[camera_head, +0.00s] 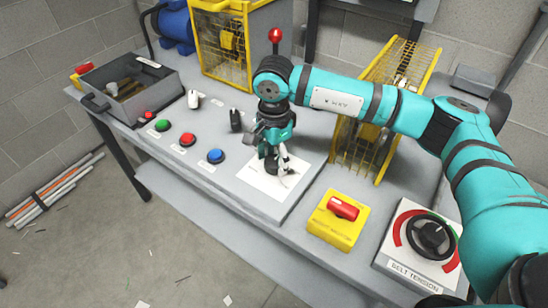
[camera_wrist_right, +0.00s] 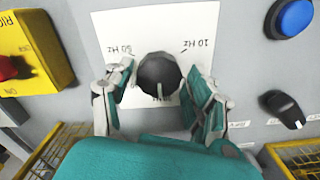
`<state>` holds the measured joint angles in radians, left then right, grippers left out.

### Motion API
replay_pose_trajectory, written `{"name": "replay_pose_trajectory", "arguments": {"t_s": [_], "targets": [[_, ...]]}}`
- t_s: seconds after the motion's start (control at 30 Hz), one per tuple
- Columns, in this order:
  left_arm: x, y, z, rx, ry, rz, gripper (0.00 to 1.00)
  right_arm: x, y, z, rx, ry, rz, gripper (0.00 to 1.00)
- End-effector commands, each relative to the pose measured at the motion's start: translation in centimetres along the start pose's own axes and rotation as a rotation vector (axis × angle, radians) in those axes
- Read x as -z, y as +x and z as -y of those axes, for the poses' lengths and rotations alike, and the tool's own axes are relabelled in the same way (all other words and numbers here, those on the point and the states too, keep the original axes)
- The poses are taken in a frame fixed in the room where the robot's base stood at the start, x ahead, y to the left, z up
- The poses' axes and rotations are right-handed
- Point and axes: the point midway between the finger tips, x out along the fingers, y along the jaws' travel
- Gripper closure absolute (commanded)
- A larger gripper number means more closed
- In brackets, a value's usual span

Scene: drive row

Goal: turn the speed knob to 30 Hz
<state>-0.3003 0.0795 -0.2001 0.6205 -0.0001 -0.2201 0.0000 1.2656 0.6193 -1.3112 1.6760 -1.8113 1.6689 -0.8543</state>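The speed knob (camera_wrist_right: 160,78) is black and round, on a white scale plate (camera_wrist_right: 112,28) that also shows in the head view (camera_head: 256,182). In the wrist view the plate reads 10 Hz and 50 Hz at either side of the knob; another Hz mark is partly hidden below it. My right gripper (camera_wrist_right: 160,70) is open, one finger on each side of the knob, with small gaps showing. In the head view my right gripper (camera_head: 276,163) points down over the plate and mostly hides the knob. My left gripper is out of view.
A black selector (camera_head: 235,120) and a blue button (camera_head: 216,156) are left of my gripper. A yellow switch box (camera_head: 325,229) with a red handle and a belt tension dial (camera_head: 431,236) are to the right. Yellow cages (camera_head: 243,74) and a red-ball lever (camera_head: 275,35) stand behind.

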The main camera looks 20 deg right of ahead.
Motion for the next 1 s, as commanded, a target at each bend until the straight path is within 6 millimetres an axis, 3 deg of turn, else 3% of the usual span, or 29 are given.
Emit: {"name": "replay_pose_trajectory", "arguments": {"t_s": [0.33,0.47,0.8,1.0], "targets": [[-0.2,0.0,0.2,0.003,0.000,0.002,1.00,0.0,0.1,-0.1,-0.003,0.000,-0.001,0.31],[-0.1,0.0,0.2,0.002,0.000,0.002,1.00,0.0,-0.9,0.0,-0.001,0.000,-0.001,0.31],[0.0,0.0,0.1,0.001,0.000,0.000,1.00,0.0,-7.8,0.1,0.002,-0.001,-0.002,0.31],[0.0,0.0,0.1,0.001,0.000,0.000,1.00,0.0,-10.8,0.1,-0.001,0.000,-0.001,0.31]]}}
